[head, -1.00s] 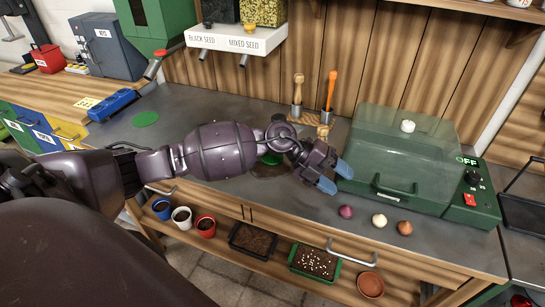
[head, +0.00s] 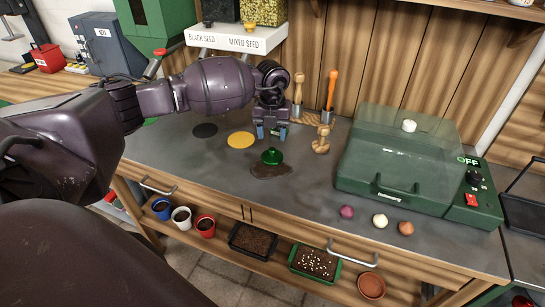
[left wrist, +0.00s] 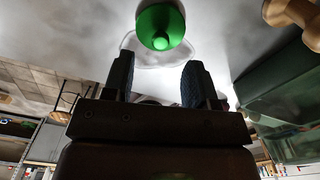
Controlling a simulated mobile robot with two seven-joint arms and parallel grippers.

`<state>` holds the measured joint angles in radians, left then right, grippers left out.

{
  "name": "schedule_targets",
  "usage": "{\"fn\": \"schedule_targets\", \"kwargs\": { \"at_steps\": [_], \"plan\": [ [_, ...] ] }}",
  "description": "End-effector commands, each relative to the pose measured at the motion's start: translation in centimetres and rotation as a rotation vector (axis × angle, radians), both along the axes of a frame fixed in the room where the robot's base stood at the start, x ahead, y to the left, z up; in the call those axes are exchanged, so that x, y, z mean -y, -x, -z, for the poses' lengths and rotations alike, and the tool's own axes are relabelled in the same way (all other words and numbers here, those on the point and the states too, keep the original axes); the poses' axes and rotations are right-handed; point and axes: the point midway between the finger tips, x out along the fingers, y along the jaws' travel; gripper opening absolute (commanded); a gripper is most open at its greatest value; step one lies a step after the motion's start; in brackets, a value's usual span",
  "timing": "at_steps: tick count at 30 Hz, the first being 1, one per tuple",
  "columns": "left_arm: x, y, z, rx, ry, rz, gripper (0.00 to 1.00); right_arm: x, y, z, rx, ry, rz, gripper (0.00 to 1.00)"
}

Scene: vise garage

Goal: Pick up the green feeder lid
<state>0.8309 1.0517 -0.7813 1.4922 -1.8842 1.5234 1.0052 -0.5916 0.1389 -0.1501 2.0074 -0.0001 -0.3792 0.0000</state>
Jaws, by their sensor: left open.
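The green feeder lid (head: 272,156) is a small dark green dome with a knob on the bench, on or beside a dark brownish patch (head: 268,171). It also shows bright green in the left wrist view (left wrist: 160,26), ahead of the fingers. My left gripper (head: 271,135) is above and behind the lid, fingers pointing down, apart from it. In the left wrist view its two fingers (left wrist: 155,82) are spread with nothing between them. My right gripper is not in view.
A green propagator box (head: 400,165) stands at the right. Three small round bulbs (head: 379,220) lie before it. Flat yellow (head: 241,140) and black (head: 205,131) discs lie left.

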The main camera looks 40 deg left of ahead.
Motion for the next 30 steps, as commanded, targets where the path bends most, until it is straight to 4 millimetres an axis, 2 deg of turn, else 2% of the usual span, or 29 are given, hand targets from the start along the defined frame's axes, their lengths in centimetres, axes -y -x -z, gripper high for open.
{"fn": "schedule_targets", "kwargs": {
  "at_steps": [1,8,18,26,30],
  "plan": [
    [0.0,0.0,0.7,-0.002,0.001,0.000,0.52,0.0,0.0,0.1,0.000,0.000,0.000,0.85],
    [0.1,0.1,2.0,0.000,0.001,0.000,0.52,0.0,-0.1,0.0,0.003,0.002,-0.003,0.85],
    [0.3,0.3,6.3,-0.001,0.003,0.000,0.52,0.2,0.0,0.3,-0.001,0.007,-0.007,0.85],
    [0.2,0.2,6.5,0.001,0.003,0.001,0.52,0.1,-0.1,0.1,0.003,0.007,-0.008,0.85],
    [0.2,0.2,6.5,0.001,0.003,0.001,0.31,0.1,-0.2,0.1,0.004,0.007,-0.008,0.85]
  ]
}}
